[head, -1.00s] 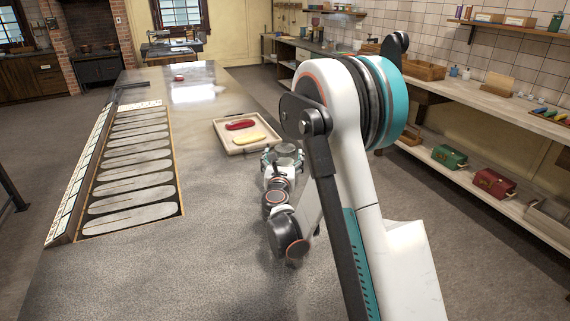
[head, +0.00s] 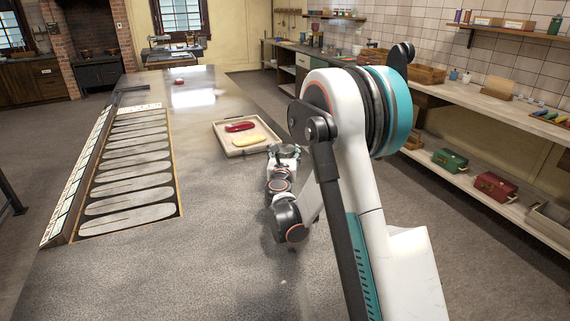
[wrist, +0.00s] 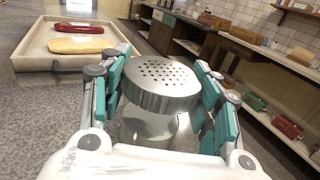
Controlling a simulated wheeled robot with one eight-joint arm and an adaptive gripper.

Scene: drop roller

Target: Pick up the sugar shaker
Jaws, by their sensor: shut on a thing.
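In the head view my gripper (head: 284,152) is over the right edge of the long worktop, just right of the tray. The shaker is hard to make out there.
A shallow tray (head: 221,137) with a red piece (head: 240,127) and a yellow piece (head: 250,140) lies close to my gripper. A panel of oval slots (head: 130,170) fills the worktop's left side. The front of the worktop is clear. Shelves (head: 470,105) line the right wall.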

